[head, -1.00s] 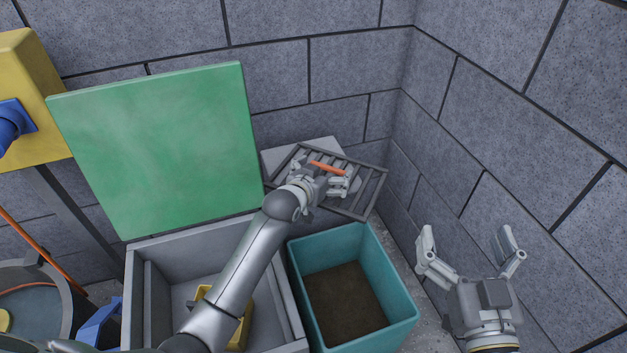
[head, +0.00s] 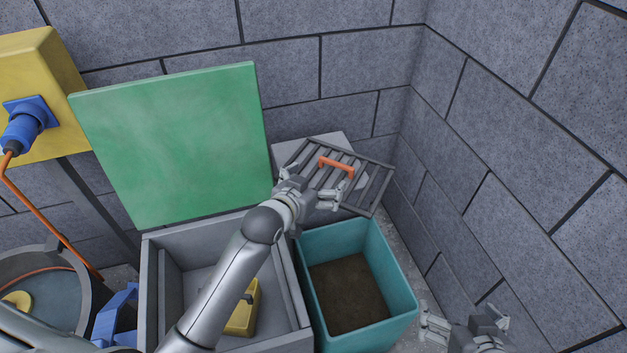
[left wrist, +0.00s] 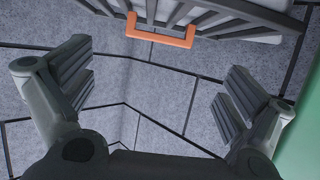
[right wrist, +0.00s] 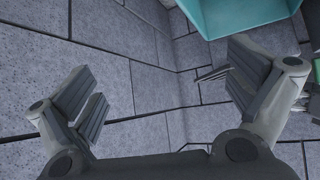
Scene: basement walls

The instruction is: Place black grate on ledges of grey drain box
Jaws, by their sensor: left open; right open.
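The black grate (head: 372,188) with an orange handle (head: 337,166) lies on a light grey block in the corner behind the teal bin. My left gripper (head: 312,188) is open and empty at the grate's near left side, short of the handle. In the left wrist view the handle (left wrist: 160,32) shows at the top, beyond the open fingers. The grey drain box (head: 222,226) stands open at left, partly covered by my left arm; a yellow thing (head: 243,312) lies inside. My right gripper (head: 465,322) is open and empty at the lower right, partly cut off by the frame.
A teal bin (head: 400,285) with brown contents stands right of the drain box. A green panel (head: 170,145) stands upright behind the box. A round grey basin (head: 80,290) and a blue thing (head: 118,318) are at left. Block walls close in the right and back.

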